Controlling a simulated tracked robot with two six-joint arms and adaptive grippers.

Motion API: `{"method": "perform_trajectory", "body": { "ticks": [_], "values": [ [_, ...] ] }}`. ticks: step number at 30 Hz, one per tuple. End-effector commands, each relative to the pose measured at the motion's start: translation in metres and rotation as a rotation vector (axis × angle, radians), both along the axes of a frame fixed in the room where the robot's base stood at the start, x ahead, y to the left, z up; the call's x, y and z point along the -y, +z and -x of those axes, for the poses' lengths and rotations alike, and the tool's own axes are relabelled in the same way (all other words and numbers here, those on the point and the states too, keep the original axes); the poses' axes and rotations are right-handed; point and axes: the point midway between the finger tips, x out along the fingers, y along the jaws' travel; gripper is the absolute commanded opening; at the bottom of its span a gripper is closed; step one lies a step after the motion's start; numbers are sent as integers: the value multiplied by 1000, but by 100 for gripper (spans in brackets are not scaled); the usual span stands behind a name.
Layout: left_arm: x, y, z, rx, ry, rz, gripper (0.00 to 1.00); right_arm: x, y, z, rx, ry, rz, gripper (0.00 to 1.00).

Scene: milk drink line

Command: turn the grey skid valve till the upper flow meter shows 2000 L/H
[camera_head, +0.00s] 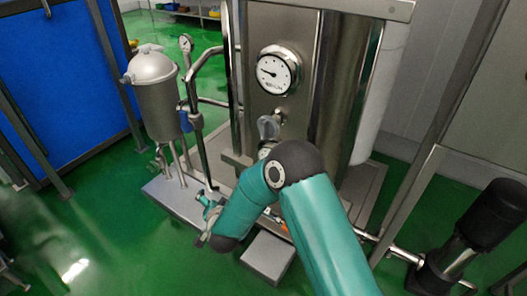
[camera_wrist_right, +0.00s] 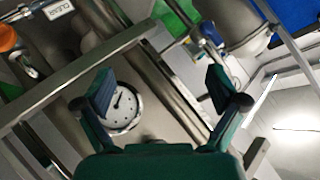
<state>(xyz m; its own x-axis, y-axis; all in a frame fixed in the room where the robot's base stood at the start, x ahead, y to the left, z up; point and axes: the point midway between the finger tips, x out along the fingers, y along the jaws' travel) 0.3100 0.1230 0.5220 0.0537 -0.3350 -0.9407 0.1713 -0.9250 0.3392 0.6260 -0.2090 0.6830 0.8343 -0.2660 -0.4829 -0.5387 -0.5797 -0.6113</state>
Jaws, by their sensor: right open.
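The upper flow meter (camera_head: 273,73) is a round white dial in a steel rim on the steel cabinet. Its needle points left; the numbers are too small to read. A grey rounded handle (camera_head: 268,127), perhaps the grey skid valve, stands below it. A second dial (camera_head: 265,150) below that is partly hidden by my right arm. My right gripper (camera_head: 208,214) is low, left of the cabinet, partly hidden by its own arm. In the right wrist view its fingers (camera_wrist_right: 160,93) are spread and empty. A white dial (camera_wrist_right: 124,108) shows beyond the left finger; I cannot tell which dial it is.
Steel pipes run between tank and cabinet. A dark pump-like unit (camera_head: 485,215) is at the right. Green floor is clear at the lower left.

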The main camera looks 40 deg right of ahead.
Motion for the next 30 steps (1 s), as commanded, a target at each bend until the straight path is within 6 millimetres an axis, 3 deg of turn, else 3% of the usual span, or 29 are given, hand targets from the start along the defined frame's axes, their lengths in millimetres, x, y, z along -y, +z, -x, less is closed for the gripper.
{"method": "perform_trajectory", "body": {
  "ticks": [1, 3, 6, 10, 15, 18, 23, 30],
  "values": [
    [0, -43, 0, 0, 0, 0, 40, 10, 8, -26, 160, -135, -21, 96],
    [0, -68, 0, 0, 0, 0, 40, 27, 45, -42, 358, -325, -63, 96],
    [0, -97, 0, 0, 0, 0, 40, 45, 88, -40, 590, -567, -133, 96],
    [0, -124, 0, 0, 0, 0, 40, 57, 121, -19, 795, -809, -214, 96],
    [0, -138, 0, 1, 0, 0, 40, 61, 140, 4, 913, -978, -272, 96],
    [0, -138, 0, 1, 0, 0, 40, 66, 144, 8, 933, -1010, -281, 96],
    [0, -138, 0, 1, 0, 0, 40, 82, 145, 2, 932, -1014, -279, 96],
    [0, -142, 0, 1, 0, 0, 40, 126, 144, -16, 933, -1014, -276, 96]
  ]
}}
